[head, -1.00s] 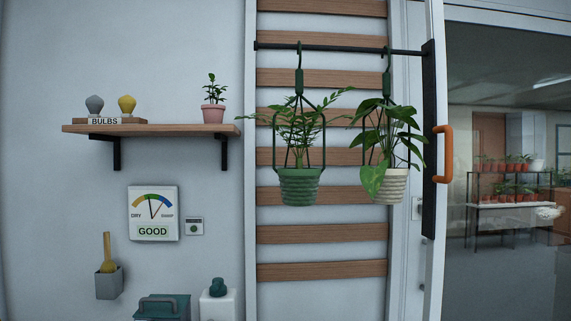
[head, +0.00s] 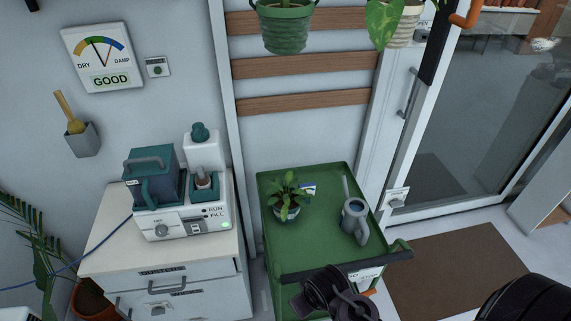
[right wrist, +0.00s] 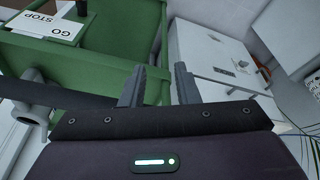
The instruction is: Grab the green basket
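The green basket (head: 284,28) is a ribbed hanging pot at the top of the head view. Its upper part and hanger are cut off by the frame edge. A cream ribbed pot (head: 405,22) hangs to its right, also cut off. My right gripper (right wrist: 160,70) shows in the right wrist view with its two fingers apart and nothing between them. It is low, near the green cart, well below the basket. In the head view, dark parts of my arm show at the bottom. My left gripper is not in view.
A green cart (head: 270,240) holds a small potted plant (head: 287,213) and a grey watering can (head: 354,222). A white cabinet (head: 180,292) with a filling machine (head: 160,222) stands to its left. A glass door and brown mat (head: 455,270) are at right.

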